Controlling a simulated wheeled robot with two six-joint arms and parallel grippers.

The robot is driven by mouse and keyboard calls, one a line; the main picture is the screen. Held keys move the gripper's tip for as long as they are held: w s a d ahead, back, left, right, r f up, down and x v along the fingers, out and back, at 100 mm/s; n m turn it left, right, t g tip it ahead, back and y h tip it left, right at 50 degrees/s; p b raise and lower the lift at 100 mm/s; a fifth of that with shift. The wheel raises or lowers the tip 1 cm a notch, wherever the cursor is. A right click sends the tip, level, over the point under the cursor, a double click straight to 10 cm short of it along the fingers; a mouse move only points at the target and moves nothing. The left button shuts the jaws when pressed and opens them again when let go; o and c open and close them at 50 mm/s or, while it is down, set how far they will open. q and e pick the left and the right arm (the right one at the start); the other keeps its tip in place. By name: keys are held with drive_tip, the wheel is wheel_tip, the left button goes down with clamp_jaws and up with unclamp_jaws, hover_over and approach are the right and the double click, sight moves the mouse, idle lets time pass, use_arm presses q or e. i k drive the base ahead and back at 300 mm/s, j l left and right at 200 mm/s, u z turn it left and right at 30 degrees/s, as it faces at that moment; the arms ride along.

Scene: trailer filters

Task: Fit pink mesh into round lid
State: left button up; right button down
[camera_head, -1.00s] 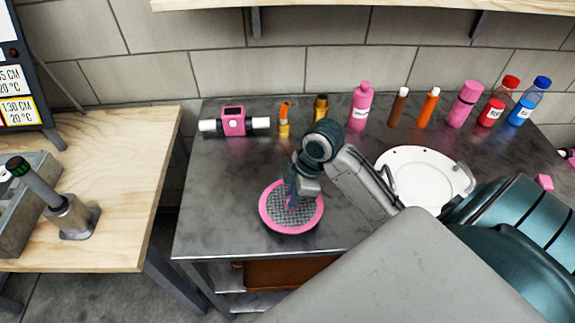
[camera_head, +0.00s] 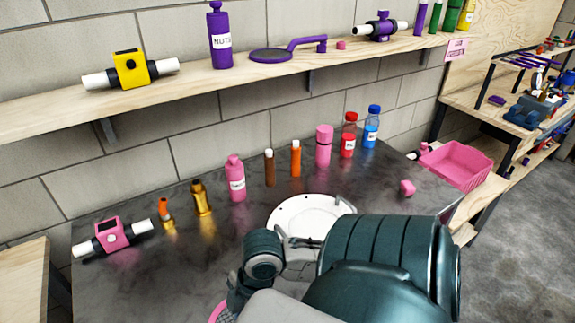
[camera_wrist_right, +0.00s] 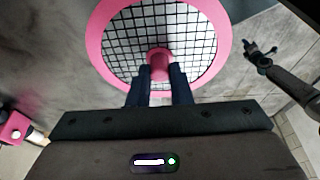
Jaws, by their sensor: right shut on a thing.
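The pink mesh, a grey grid in a pink ring, fills the upper middle of the right wrist view (camera_wrist_right: 222,30). My right gripper (camera_wrist_right: 160,88) is shut on its pink central knob. In the head view only a bit of the pink rim (camera_head: 216,312) shows at the bottom edge, and my arm hides the rest. I cannot tell whether the mesh touches the table. The white round lid (camera_head: 297,212), with small holes near its rim, lies on the dark table beyond my right arm, which covers its near part. The mesh is apart from it, lower left. My left gripper is not in the head view.
Behind the lid stand a pink bottle (camera_head: 236,180), a brown tube (camera_head: 269,168), an orange tube (camera_head: 295,160) and several other bottles. A pink valve (camera_head: 110,236) lies at the left, a pink block (camera_head: 407,188) at the right. A wooden shelf (camera_head: 200,85) hangs above.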

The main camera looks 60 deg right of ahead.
sight(311, 216)
drive_tip(key=k+l, duration=1.35)
drive_tip(key=k, duration=0.15)
drive_tip(key=i, duration=0.45)
